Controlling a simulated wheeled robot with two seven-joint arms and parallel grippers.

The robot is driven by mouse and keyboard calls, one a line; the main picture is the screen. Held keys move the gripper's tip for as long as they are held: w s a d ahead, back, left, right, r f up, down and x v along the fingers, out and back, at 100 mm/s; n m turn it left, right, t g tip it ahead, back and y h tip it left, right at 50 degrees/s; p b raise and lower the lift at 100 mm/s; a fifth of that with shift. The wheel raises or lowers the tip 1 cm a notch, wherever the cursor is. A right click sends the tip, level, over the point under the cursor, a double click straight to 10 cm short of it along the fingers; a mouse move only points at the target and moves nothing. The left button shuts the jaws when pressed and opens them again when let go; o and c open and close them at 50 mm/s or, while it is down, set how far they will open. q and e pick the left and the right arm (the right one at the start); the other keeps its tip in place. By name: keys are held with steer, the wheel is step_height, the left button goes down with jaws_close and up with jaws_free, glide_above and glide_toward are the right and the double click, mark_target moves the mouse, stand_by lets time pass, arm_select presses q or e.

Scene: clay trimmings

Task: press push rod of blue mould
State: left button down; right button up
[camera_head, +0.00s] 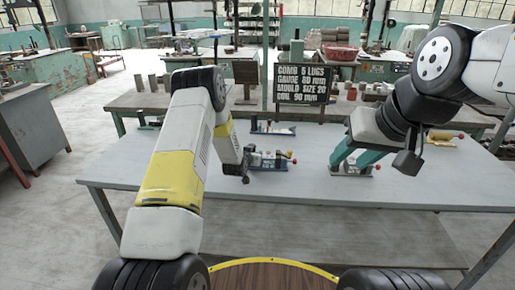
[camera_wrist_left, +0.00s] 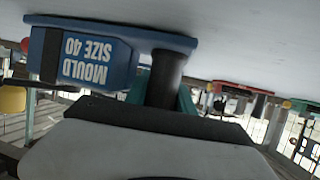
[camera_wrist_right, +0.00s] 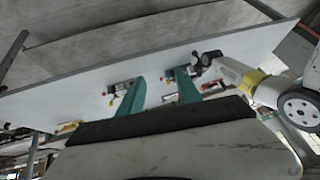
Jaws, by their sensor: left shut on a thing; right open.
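My left gripper (camera_wrist_left: 163,94) is shut on that dark cylinder, one teal finger on each side. The head view shows the left arm reaching the mould's left end; the fingers are mostly hidden. My right gripper (camera_head: 352,159) is open and empty, its teal fingers apart, in front of or above another mould (camera_head: 362,172).
More moulds stand on the table: one behind the blue one (camera_head: 272,129), a yellowish one (camera_head: 440,136) at right. A dark sign (camera_head: 306,85) reads MOULD SIZE 20 among other lines. The table's front edge (camera_head: 300,204) is clear.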

stand_by(0.4)
steer(key=c, duration=0.4)
steer(key=shift+w+r, duration=0.1)
steer(key=shift+w, duration=0.25)
steer(key=c, duration=0.4)
steer(key=shift+n+g, duration=0.5)
steer(key=shift+g, duration=0.1)
steer(key=w, duration=1.1)
steer(key=shift+w+a, duration=0.25)
steer(key=shift+w, duration=0.15)
jaws_close()
steer(key=w+d+f+y, duration=0.1)
steer(key=w+f+y, duration=0.1)
steer(key=w+f, duration=1)
steer(key=w+d+f+y, duration=0.1)
steer(key=w+d+f, duration=0.1)
steer(key=w+f, duration=1)
steer(key=w, duration=0.5)
steer(key=shift+w+f+g+y, duration=0.2)
steer(key=shift+g+y, duration=0.1)
steer(key=shift+y, duration=0.1)
